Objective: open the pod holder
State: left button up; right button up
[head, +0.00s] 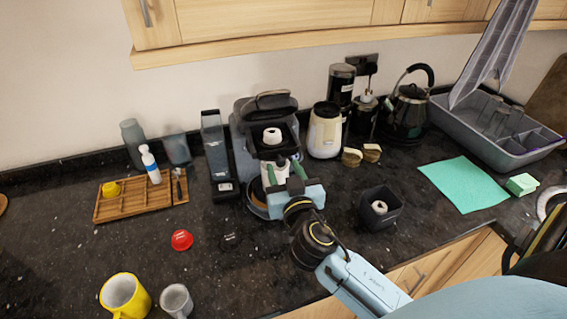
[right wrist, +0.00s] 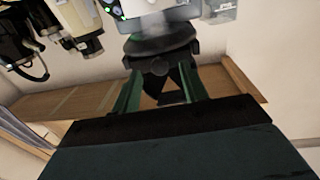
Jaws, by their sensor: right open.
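The coffee machine (head: 246,150) stands against the back of the counter, dark and grey-blue. Its dark top with a curved handle (head: 270,97) sits above an opening with a white cup-like piece (head: 272,136) in it. I cannot tell for sure which part is the pod holder, or whether it is open. My right gripper (head: 285,178) is in front of the machine, its green fingers apart and pointing at it. In the right wrist view, a dark rounded machine part (right wrist: 160,42) lies beyond the parted fingers (right wrist: 160,88); contact is unclear. My left gripper is not in view.
A wooden tray (head: 120,208), a red pod (head: 182,240), a yellow mug (head: 124,296) and a grey cup (head: 176,301) are left. A cream canister (head: 324,132), dark bin (head: 380,195), kettle (head: 408,112), green cloth (head: 464,184) and dish rack (head: 520,155) are right.

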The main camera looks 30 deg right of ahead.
jog(key=shift+w+d, duration=0.2)
jog(key=shift+w, duration=0.4)
grip_shut()
jog(key=shift+s+a, duration=0.1)
